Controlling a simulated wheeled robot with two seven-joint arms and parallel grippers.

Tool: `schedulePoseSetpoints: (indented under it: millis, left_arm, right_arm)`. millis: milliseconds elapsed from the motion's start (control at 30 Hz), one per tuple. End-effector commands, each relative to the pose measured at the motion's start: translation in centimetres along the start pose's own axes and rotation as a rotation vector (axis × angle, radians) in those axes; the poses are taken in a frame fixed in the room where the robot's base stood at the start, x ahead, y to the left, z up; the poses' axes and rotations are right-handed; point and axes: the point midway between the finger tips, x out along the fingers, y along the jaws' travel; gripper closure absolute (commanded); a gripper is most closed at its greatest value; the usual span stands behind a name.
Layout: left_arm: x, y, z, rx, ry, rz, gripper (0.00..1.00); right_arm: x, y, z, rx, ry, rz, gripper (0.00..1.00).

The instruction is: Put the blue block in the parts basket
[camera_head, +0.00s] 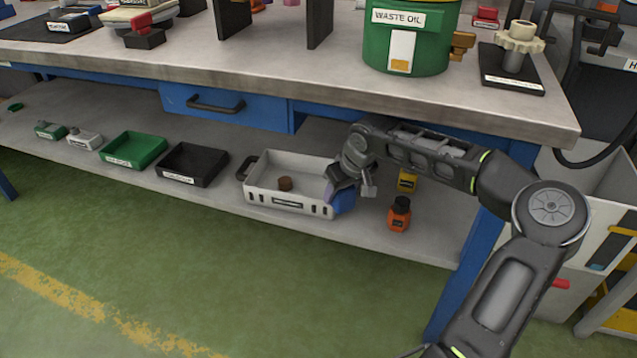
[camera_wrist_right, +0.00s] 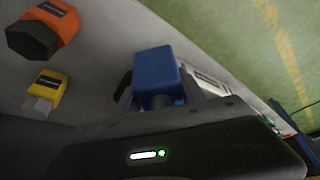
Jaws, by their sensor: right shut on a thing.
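The blue block (camera_head: 344,201) shows at the right end of the light grey basket (camera_head: 262,196) on the lower shelf. In the right wrist view the blue block (camera_wrist_right: 156,72) sits between the fingers. My right gripper (camera_head: 345,192) is shut on it, reaching in under the tabletop from the right. The block overlaps the basket's front right corner in the head view; I cannot tell whether it is above the rim or just outside it. The basket has a dark handle on its left end and a label on its front. My left gripper is not in view.
Black (camera_head: 191,171) and green (camera_head: 134,150) trays stand left. The tabletop edge (camera_head: 420,96) and blue drawer (camera_head: 222,106) overhang the shelf.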

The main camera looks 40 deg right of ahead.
Motion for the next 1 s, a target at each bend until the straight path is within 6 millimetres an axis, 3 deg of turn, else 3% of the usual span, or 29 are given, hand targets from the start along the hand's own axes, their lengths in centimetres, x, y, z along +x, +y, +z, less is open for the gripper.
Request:
schedulePoseSetpoints:
  millis: [200,367,867,1000]
  left_arm:
    - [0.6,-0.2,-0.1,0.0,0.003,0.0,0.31]
    - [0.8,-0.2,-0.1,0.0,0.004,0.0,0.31]
    - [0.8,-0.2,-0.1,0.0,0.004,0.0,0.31]
    - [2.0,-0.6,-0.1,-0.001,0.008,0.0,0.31]
  right_arm:
    - [2.4,-0.3,-5.6,0.0,0.003,-0.006,1.0]
    - [3.3,-0.1,-8.0,0.0,0.001,-0.001,1.0]
    - [3.8,-0.1,-9.0,0.0,0.0,-0.001,1.0]
    - [5.9,-0.1,-8.2,-0.001,-0.003,-0.001,1.0]
